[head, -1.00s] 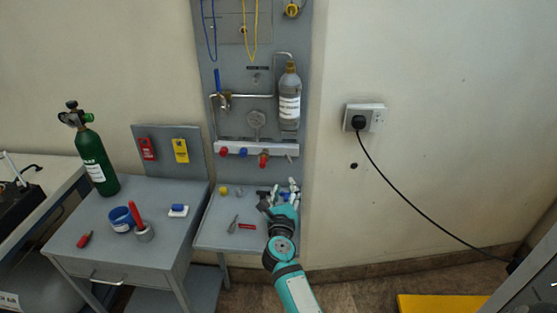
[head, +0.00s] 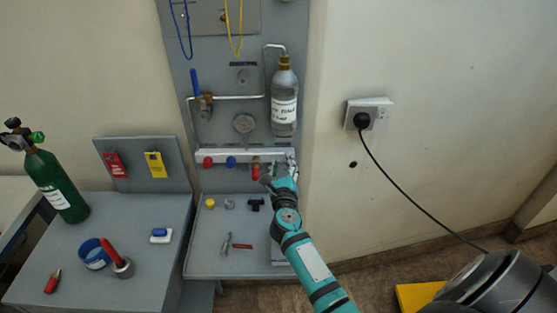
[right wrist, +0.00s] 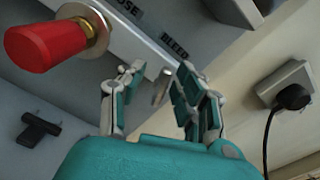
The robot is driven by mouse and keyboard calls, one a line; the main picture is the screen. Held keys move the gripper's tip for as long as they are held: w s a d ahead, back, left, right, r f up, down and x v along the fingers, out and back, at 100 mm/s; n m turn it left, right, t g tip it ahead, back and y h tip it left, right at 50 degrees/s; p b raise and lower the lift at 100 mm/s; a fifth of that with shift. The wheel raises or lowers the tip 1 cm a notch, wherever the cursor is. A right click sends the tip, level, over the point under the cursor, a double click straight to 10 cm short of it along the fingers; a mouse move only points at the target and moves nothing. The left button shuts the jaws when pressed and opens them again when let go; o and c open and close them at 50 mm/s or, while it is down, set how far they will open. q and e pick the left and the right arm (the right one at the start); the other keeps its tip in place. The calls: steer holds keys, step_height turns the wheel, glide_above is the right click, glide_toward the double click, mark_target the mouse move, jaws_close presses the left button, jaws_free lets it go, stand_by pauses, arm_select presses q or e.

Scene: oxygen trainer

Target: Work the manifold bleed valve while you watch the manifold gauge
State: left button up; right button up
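The manifold (head: 220,158) is a pale bar across the grey wall panel. The round manifold gauge (head: 244,123) is above it; its face is too small to read. My right gripper (head: 276,172) is at the bar's right end. In the right wrist view, my right gripper (right wrist: 158,100) is open, with its fingers apart. A small metal lever, the bleed valve (right wrist: 162,86), shows between the fingers under the label "BLEED". I see a gap on both sides of it. In the head view the gripper hides the valve. My left gripper is not in view.
A red knob with a brass collar (right wrist: 48,46) is left of the fingers. A black T-shaped piece (head: 256,204) lies on the shelf below. A grey bottle (head: 284,105) hangs above the gripper. A plugged wall socket (head: 369,114) is to the right.

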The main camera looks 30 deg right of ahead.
steer(key=shift+s+r, duration=0.1)
steer(key=shift+s, duration=0.05)
steer(key=shift+c, duration=0.6)
jaws_close()
steer(key=shift+m+b, duration=0.4)
steer(key=shift+m, duration=0.7)
steer(key=m, duration=0.2)
steer(key=shift+m, duration=0.4)
steer(key=shift+c, duration=2.4)
jaws_free()
steer(key=o, duration=0.6)
